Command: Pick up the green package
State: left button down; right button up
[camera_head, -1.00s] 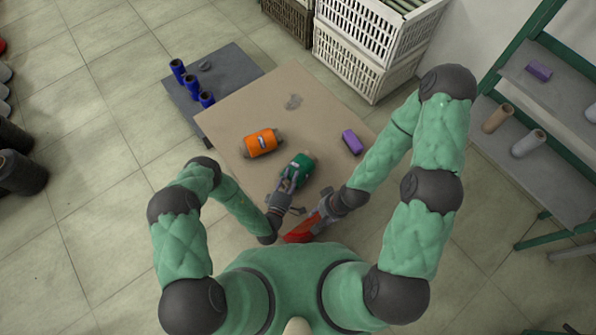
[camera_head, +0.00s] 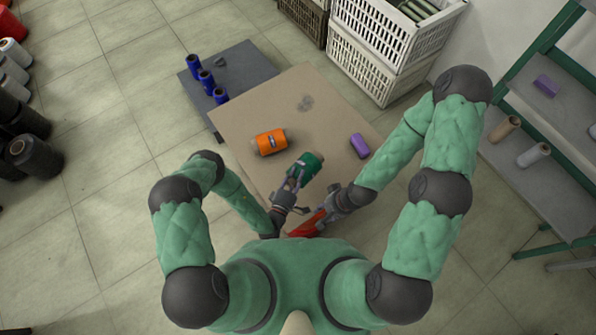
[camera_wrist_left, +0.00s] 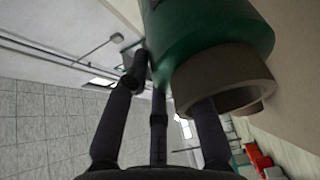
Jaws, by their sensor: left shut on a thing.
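The green package (camera_head: 306,165) is a green spool with a brownish core end, over the near middle of the tan table (camera_head: 240,113). My left gripper (camera_head: 294,182) is shut on its near, lower-left end. In the left wrist view the green package (camera_wrist_left: 215,22) fills the top, and its hollow core end (camera_wrist_left: 225,82) sits at the dark fingers (camera_wrist_left: 160,95). Whether it is clear of the table cannot be told. My right gripper (camera_head: 328,207) is low at the table's near edge beside a red object (camera_head: 308,224); its fingers are not clear.
An orange spool (camera_head: 270,142) lies left of the green package, and a purple one (camera_head: 359,146) lies to its right. Several blue spools (camera_head: 206,81) stand on a grey surface at the upper left. White crates (camera_head: 365,60) and a shelf rack (camera_head: 550,125) stand beyond.

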pick_arm(q)
jog(key=s+r+p, duration=0.1)
jog(key=r, duration=0.1)
jog(key=s+a+r+p, duration=0.1)
jog(key=shift+s+a+r, duration=0.15)
jog(key=shift+s+r, duration=0.05)
jog(key=shift+r, duration=0.2)
jog(key=s+a+r, duration=0.3)
jog(key=s, duration=0.5)
jog(key=shift+s+a+r+p, duration=0.3)
jog(key=shift+r+p, duration=0.1)
